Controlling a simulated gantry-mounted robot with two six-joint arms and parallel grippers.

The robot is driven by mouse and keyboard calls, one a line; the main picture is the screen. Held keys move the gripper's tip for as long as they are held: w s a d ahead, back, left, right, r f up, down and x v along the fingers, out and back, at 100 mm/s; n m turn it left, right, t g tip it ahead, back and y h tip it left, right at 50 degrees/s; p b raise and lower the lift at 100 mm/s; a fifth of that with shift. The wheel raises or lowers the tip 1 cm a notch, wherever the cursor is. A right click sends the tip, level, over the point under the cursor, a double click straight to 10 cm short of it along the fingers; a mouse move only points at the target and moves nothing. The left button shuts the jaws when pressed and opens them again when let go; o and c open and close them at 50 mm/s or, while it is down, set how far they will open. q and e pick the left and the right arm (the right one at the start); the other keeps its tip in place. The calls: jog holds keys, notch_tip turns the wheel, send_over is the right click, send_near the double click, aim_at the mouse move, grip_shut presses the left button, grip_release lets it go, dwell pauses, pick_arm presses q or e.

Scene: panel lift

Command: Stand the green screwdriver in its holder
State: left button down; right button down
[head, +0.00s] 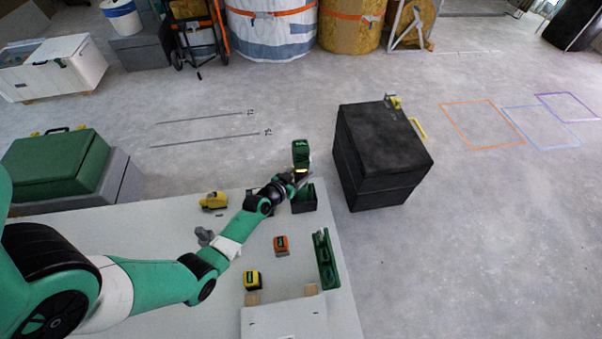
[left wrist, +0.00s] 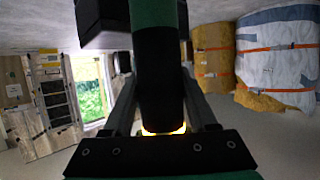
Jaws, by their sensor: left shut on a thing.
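The green screwdriver (head: 301,150), a green and black power tool, is upright in the head view above the table's far right corner. My left gripper (head: 300,178) is shut on it. In the left wrist view its dark body (left wrist: 158,85) stands between the two fingers, with a bright yellow glow low on it. A small dark green and black box (head: 305,204), which looks like the holder, is on the table just below the gripper. The gripper partly covers it, and I cannot tell whether the screwdriver touches it. My right gripper is not in view.
The pale table (head: 175,230) carries a yellow tool (head: 214,201), an orange device (head: 281,245), a yellow device (head: 252,280) and a long green tool (head: 326,258). A black case (head: 383,155) stands on the floor right of the table. Open floor lies beyond.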

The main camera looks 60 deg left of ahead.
aim_at(297, 178)
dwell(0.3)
pick_arm(q)
jog(key=c, duration=0.5)
grip_release()
jog(key=o, duration=0.4)
jog(key=shift+w+a, duration=0.1)
jog(key=shift+o, duration=0.5)
jog(key=shift+f, duration=0.15)
jog(key=shift+s, duration=0.2)
jog(key=shift+s+d, duration=0.4)
jog(key=shift+s, duration=0.2)
jog(key=shift+s+d, duration=0.4)
jog(key=shift+s, duration=0.2)
